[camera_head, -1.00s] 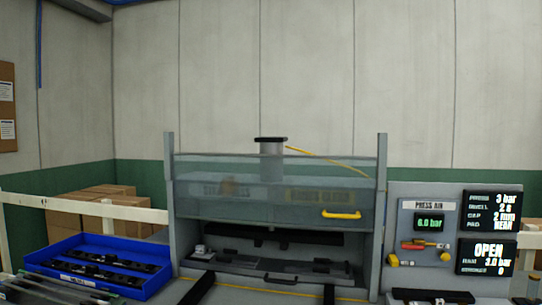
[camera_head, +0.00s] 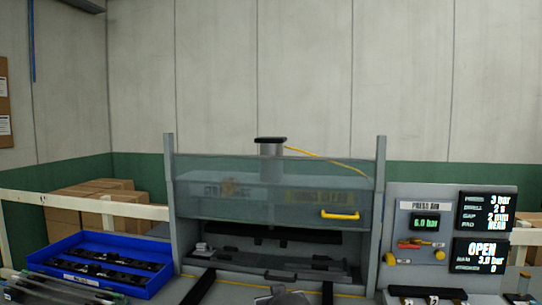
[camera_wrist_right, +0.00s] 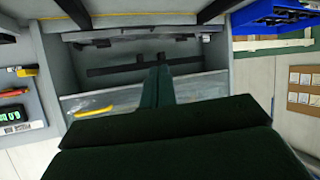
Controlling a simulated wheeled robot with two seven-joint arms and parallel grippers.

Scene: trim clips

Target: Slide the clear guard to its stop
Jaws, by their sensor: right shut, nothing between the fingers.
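The clear guard (camera_head: 265,207) is a see-through panel between two grey posts, raised in the upper part of the press frame, with the opening below it uncovered. Its yellow handle (camera_head: 341,215) is at the lower right of the panel. In the right wrist view, which is upside down, the guard (camera_wrist_right: 125,99) and handle (camera_wrist_right: 93,112) show left of and behind the fingers. My right gripper (camera_wrist_right: 158,72) is shut and empty, its dark fingers together and apart from the handle. A grey part (camera_head: 290,298) at the bottom of the head view is probably my right arm. My left gripper is not in view.
The press bed (camera_head: 265,268) holds a dark fixture. A blue tray (camera_head: 155,284) with dark trim parts stands at left. At right is a panel with a press air gauge (camera_head: 426,222), a red-yellow valve and a screen (camera_head: 481,255) reading OPEN.

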